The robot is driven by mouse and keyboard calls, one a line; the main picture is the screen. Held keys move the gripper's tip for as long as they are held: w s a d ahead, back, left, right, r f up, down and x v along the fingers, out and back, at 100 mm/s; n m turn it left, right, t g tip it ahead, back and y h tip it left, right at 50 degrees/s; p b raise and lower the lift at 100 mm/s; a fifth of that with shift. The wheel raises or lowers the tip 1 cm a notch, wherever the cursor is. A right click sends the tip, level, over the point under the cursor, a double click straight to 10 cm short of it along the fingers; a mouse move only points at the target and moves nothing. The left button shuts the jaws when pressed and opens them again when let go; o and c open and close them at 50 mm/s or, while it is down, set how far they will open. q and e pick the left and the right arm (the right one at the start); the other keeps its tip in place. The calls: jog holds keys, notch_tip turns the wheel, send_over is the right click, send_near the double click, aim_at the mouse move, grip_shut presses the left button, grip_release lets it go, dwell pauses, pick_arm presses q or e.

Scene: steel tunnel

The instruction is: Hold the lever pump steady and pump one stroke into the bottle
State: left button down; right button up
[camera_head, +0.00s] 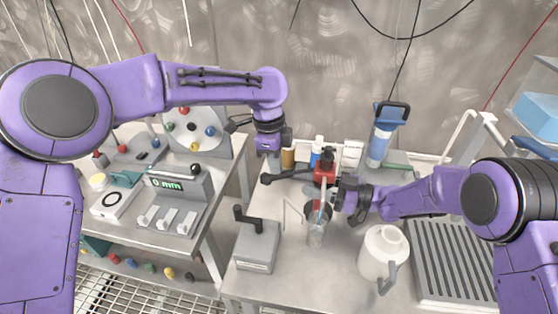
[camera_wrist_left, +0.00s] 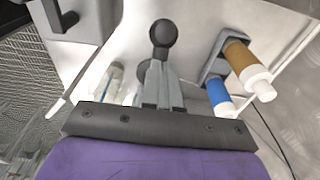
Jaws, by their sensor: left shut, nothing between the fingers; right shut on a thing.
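The lever pump (camera_head: 325,168) is red with a black lever (camera_head: 290,175) that reaches left and ends in a round black knob. A clear bottle (camera_head: 316,236) stands below the pump's front on the bench. My right gripper (camera_head: 335,194) comes from the right and is shut on the pump's body; its fingertips are partly hidden. My left gripper (camera_head: 273,163) points down above the lever's knob end, shut and empty. In the left wrist view its closed fingers (camera_wrist_left: 160,85) show just before the black knob (camera_wrist_left: 163,33); I cannot tell whether they touch it.
A white jug (camera_head: 383,252) and a ribbed tray (camera_head: 455,262) are at right. A grey box with a black handle (camera_head: 257,246) stands left of the bottle. Small bottles and a blue-topped cylinder (camera_head: 380,145) stand behind. A side table with a display (camera_head: 180,186) is at left.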

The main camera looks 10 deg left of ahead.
jog(key=shift+a, duration=0.1)
pick_arm(q)
jog(key=a, duration=0.1)
jog(key=a+r, duration=0.1)
jog(key=a, duration=0.1)
jog(key=shift+r, duration=0.1)
notch_tip(320, 180, up, 12)
jog(key=a, duration=0.1)
jog(key=shift+a, duration=0.15)
dwell(0.4)
dwell(1.4)
